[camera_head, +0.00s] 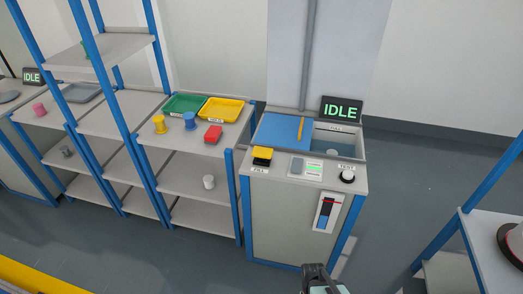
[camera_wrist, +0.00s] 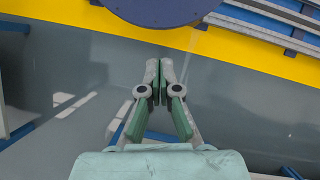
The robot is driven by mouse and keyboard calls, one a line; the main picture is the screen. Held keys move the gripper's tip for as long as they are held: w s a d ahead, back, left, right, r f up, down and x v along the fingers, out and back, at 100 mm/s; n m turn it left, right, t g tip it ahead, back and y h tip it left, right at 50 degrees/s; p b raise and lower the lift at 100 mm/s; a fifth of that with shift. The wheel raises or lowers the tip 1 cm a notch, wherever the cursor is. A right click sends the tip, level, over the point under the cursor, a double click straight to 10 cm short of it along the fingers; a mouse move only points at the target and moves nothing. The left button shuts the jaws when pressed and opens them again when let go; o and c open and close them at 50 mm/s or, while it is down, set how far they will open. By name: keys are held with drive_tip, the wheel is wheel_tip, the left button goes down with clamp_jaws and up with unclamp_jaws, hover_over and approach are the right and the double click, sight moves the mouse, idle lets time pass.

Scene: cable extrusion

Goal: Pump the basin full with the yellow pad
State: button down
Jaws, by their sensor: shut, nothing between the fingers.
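The yellow pad (camera_head: 263,153) sits on a black base at the front left corner of the basin cabinet (camera_head: 287,209), above a small label that seems to read FILL. The basin (camera_head: 338,141) is set in the cabinet's top, its left part under a blue lid (camera_head: 279,130) with a yellow handle. A level gauge (camera_head: 325,213) on the cabinet front shows a blue column below a red mark. My gripper shows at the bottom edge in the head view (camera_head: 318,277), low in front of the cabinet. In the wrist view my gripper (camera_wrist: 159,75) is shut and empty, with its fingertips together.
A sign (camera_head: 341,109) reads IDLE. Another table (camera_head: 490,235) stands at right.

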sight(262, 152)
drive_tip(key=w+a+r+n+t+h+p, duration=0.15)
drive_tip(key=w+a+r, duration=0.35)
drive_tip(key=w, duration=0.5)
drive_tip(key=w+a+r+n+t+p, duration=0.1)
drive_tip(key=w+a+r+n+t, duration=0.15)
drive_tip(key=w+r, duration=0.65)
drive_tip(key=w+a+r+n+t+h+p, duration=0.15)
drive_tip(key=w+a+r, duration=0.3)
drive_tip(key=w, duration=0.55)
drive_tip(key=w+a+r+n+t, duration=0.1)
drive_tip(key=w+a+r+n, duration=0.1)
drive_tip(key=w+r, duration=0.2)
drive_tip(key=w+a+r+n+t+p, duration=0.1)
drive_tip(key=w+a+r+n+t, duration=0.1)
drive_tip(key=w+r, duration=0.3)
drive_tip(key=w+a+r+n+t, duration=0.2)
drive_tip(key=w+a+r, duration=0.2)
drive_tip(key=r, duration=0.7)
drive_tip(key=shift+w+a+r+n+p, duration=0.1)
drive_tip(key=shift+w+r+n+p, duration=0.2)
drive_tip(key=shift+w+n+p, duration=0.15)
drive_tip(key=w+r+n+t+h, duration=0.1)
drive_tip(key=w+r+n+t, duration=0.1)
drive_tip(key=w+r+n, duration=0.4)
wheel_tip(262, 152, up, 4)
drive_tip(key=shift+a+f+n, duration=0.1)
drive_tip(key=shift+a+n, duration=0.2)
drive_tip(key=shift+n, duration=0.1)
drive_tip(key=shift+f+t, duration=0.1)
drive_tip(key=shift+t, duration=0.15)
